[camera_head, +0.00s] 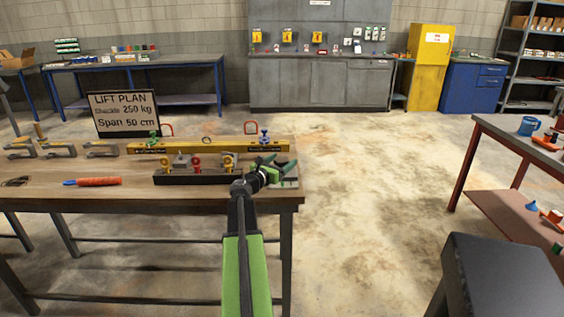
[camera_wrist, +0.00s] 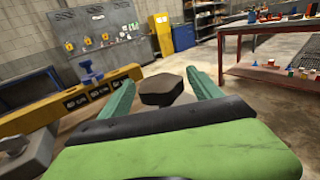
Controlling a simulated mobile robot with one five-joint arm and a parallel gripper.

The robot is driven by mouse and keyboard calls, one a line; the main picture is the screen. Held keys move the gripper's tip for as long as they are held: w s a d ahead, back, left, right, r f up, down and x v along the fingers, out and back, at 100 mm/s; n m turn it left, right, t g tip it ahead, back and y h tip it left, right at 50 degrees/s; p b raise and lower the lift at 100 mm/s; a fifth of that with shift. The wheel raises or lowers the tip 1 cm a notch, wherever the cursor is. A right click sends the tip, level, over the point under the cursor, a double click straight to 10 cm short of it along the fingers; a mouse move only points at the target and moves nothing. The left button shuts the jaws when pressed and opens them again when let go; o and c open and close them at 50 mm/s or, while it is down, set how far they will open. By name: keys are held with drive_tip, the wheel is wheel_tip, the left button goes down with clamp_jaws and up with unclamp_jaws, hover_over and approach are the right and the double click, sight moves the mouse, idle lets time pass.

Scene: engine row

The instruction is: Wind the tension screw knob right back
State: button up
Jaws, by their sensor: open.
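My gripper (camera_head: 279,164) is open at the right end of the wooden workbench. In the wrist view its two green fingers (camera_wrist: 161,78) stand apart. A dark, many-sided knob-like piece (camera_wrist: 161,92) shows between them. I cannot tell whether it is the tension screw knob, or whether a finger touches it; its lower part is hidden behind the gripper.
A black holder (camera_head: 200,179) with yellow and red fittings lies left of my gripper. A red-handled tool (camera_head: 95,181) and several metal clamps lie further left. A lift plan board (camera_head: 124,113) stands behind. The floor right of the bench is open, up to a black-topped stool (camera_head: 505,277).

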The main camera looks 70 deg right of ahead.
drive_tip(key=c, duration=1.3)
drive_tip(key=shift+w, duration=0.1)
drive_tip(key=shift+c, duration=0.4)
drive_tip(key=shift+n+t, duration=0.3)
drive_tip(key=shift+t, duration=0.1)
